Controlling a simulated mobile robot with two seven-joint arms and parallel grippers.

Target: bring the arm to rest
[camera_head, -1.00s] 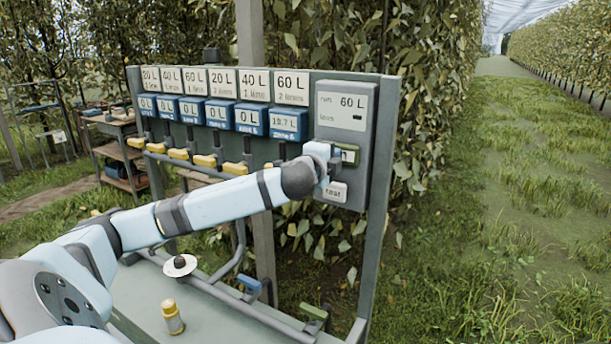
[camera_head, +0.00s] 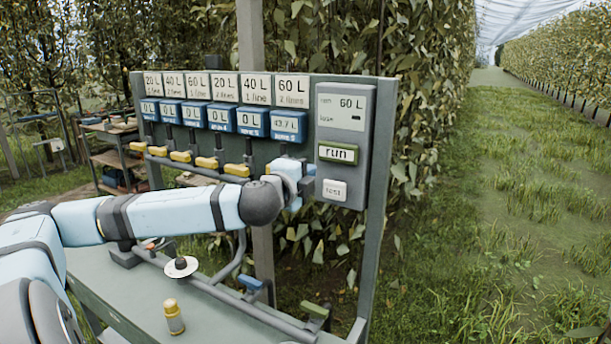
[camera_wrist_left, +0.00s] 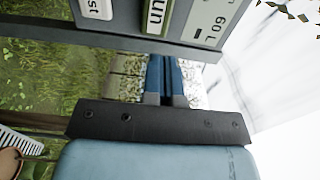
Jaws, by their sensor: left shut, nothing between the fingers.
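My left arm comes in from the left in the head view and reaches across the front of the panel. My left gripper (camera_head: 306,183) is just left of the grey control box (camera_head: 362,125), mostly hidden behind my own wrist. In the left wrist view its two blue fingers (camera_wrist_left: 166,75) are together and hold nothing. The box edge is close by in that view. The box carries a green-framed "run" button (camera_head: 338,153) and a pale "test" button (camera_head: 334,190). My right gripper is in neither view.
The panel has a row of blue meters (camera_head: 248,120) and yellow-handled valves (camera_head: 207,163). Below, the bench (camera_head: 220,325) bears a yellow-capped bottle (camera_head: 173,317), a white disc (camera_head: 181,267) and pipes with a blue handle (camera_head: 249,282) and a green handle (camera_head: 315,309). Open grass lies right.

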